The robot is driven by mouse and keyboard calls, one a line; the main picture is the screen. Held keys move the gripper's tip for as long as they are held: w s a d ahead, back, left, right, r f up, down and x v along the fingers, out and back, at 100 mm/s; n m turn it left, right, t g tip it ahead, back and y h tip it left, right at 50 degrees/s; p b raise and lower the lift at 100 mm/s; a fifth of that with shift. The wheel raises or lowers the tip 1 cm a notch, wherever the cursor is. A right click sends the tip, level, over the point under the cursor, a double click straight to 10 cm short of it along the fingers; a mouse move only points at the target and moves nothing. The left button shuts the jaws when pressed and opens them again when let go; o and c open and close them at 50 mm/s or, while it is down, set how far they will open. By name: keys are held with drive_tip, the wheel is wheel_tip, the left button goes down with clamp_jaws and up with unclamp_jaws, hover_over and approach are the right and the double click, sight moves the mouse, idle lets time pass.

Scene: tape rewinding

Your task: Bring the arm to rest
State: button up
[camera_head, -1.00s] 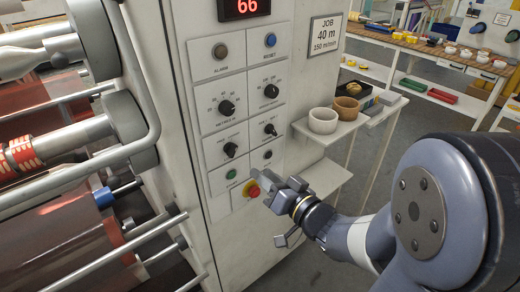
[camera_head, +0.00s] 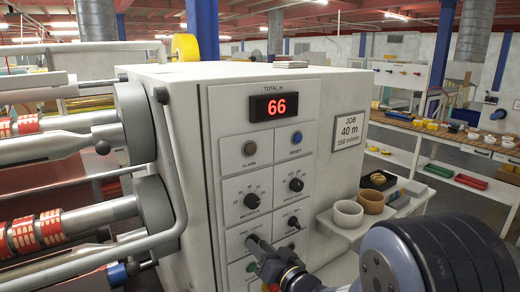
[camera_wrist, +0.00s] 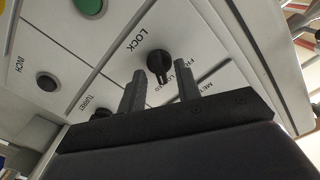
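My gripper (camera_head: 262,250) is in front of the lower part of the machine's control panel (camera_head: 232,105). In the wrist view its two dark fingers (camera_wrist: 161,72) are apart with nothing between them. The black LOCK knob (camera_wrist: 159,62) shows beyond the gap; I cannot tell whether a finger touches it. The arm (camera_head: 400,260) reaches in from the lower right. In the head view the gripper hides a lower left knob of the panel.
The red display (camera_head: 274,107) reads 66. A shelf (camera_head: 335,224) with a white bowl (camera_head: 347,214) and a brown bowl (camera_head: 371,201) juts out right of the panel. Rollers (camera_head: 70,221) lie left. A workbench (camera_head: 440,133) stands behind right.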

drive_tip(key=s+d+n+p, duration=0.1)
drive_tip(key=s+d+n, duration=0.4)
drive_tip(key=s+n, duration=0.4)
drive_tip(key=n, duration=0.2)
drive_tip(key=shift+d+n, duration=0.35)
drive_tip(key=shift+n, duration=0.05)
idle(2.4)
drive_tip(key=shift+s, duration=0.1)
